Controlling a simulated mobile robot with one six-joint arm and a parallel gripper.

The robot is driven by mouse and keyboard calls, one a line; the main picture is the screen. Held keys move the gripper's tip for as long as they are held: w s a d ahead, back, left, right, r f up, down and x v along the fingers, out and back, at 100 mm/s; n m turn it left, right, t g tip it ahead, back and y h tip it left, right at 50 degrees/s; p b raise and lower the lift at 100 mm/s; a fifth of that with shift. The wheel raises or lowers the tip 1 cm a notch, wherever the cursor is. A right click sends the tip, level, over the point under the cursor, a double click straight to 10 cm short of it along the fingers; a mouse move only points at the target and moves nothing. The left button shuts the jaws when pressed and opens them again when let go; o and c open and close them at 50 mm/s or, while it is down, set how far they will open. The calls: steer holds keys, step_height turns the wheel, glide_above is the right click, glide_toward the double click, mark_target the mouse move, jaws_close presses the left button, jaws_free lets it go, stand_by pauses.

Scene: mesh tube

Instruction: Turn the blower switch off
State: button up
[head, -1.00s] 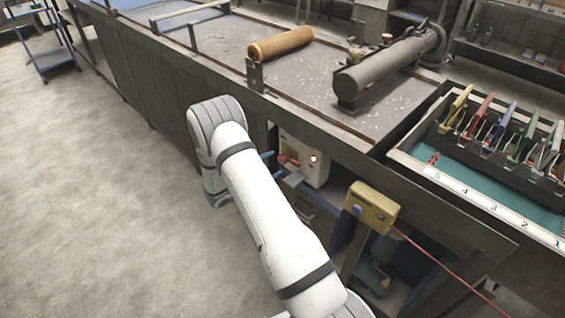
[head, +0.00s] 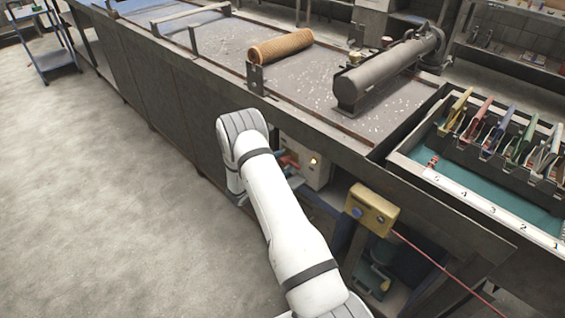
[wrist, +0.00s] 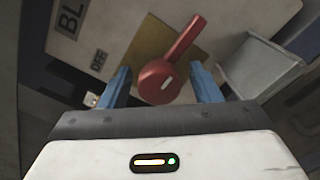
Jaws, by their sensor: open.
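The blower switch is a red lever with a round hub (wrist: 160,82) on a yellow plate (wrist: 143,48) in the wrist view. Its lever points up and to the right. The white switch box carries a partly hidden "BL" label (wrist: 70,17) and a small "OFF" label (wrist: 97,61). My gripper (wrist: 160,74) is open, with one blue finger on each side of the red hub; I cannot tell whether either touches it. In the head view the white box (head: 318,176) sits under the bench, its red lever (head: 288,160) partly behind my arm. A lamp (head: 314,161) glows on the box.
A yellow box (head: 372,207) with a red cable hangs on the bench frame right of the switch. A grey panel (wrist: 262,65) juts out right of the lever in the wrist view. The bench edge overhangs the switch box. The floor at left is clear.

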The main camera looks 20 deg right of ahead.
steer(key=shift+c, duration=0.5)
steer(key=shift+a, duration=0.1)
steer(key=c, duration=0.9)
steer(key=shift+f+n+b, duration=0.1)
steer(key=shift+n+b, duration=0.2)
steer(key=n+b, duration=0.2)
steer(key=n, duration=0.1)
steer(key=n+b, duration=0.1)
steer(key=n, duration=0.4)
steer(key=shift+s+b, duration=0.1)
steer(key=shift+b, duration=0.25)
steer(key=n, duration=0.4)
steer(key=shift+n, duration=0.3)
steer(key=shift+d+n, duration=0.2)
steer(key=shift+n, duration=2.1)
